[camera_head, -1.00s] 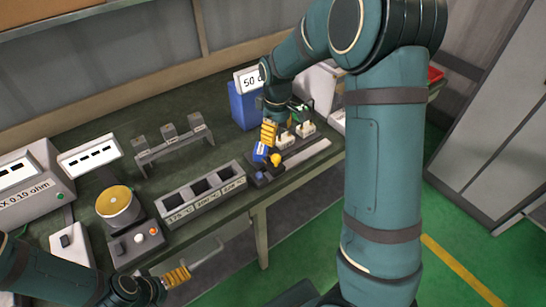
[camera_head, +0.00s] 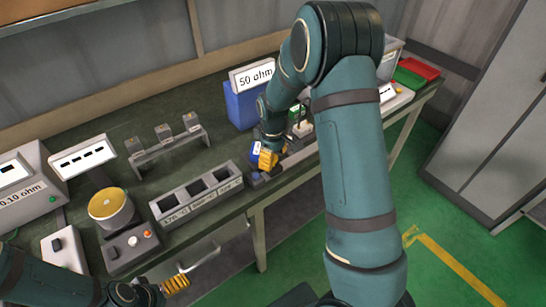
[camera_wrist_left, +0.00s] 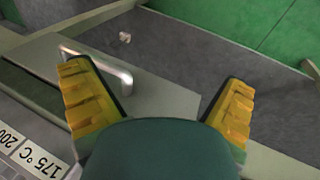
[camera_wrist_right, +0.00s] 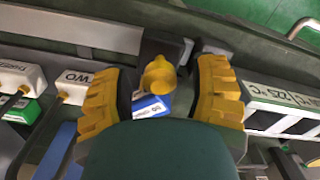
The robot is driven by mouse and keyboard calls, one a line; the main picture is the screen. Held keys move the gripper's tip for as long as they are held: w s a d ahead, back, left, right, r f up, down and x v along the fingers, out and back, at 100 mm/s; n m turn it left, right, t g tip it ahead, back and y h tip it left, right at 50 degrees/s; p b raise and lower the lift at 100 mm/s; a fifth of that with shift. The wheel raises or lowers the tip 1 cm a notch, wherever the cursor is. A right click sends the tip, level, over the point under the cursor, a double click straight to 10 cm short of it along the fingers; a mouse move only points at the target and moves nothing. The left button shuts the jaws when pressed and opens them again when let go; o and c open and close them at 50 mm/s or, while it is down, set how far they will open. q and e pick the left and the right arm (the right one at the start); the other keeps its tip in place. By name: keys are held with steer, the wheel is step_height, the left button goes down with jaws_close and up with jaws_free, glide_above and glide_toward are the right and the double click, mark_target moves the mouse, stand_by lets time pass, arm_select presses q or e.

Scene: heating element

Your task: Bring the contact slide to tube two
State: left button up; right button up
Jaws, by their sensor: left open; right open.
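The contact slide shows in the right wrist view as a yellow knob (camera_wrist_right: 158,76) with a blue labelled block (camera_wrist_right: 150,105). In the head view only its blue block (camera_head: 256,150) shows beside my right gripper (camera_head: 268,158); the knob is hidden. My right gripper (camera_wrist_right: 157,70) is open, with one finger on each side of the knob and gaps visible. White tube labels reading "TWO" (camera_wrist_right: 75,83) and "THREE" (camera_wrist_right: 22,76) stand left of it in that view. My left gripper (camera_head: 176,284) is open and empty near the bench's front edge.
A pale flat bar (camera_wrist_right: 75,28) extends left from the slide in the right wrist view. A block with three square wells (camera_head: 197,193) stands beside the slide. A blue box (camera_head: 243,104) with a "50 ohm" sign is behind. A drawer handle (camera_wrist_left: 105,67) lies below my left gripper.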

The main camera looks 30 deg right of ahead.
jaws_close()
steer(key=d, duration=1)
steer(key=shift+w+b, duration=0.35)
steer(key=shift+w, duration=0.05)
jaws_free()
step_height(320, 180, up, 12)
steer(key=shift+s, duration=0.1)
stand_by(0.4)
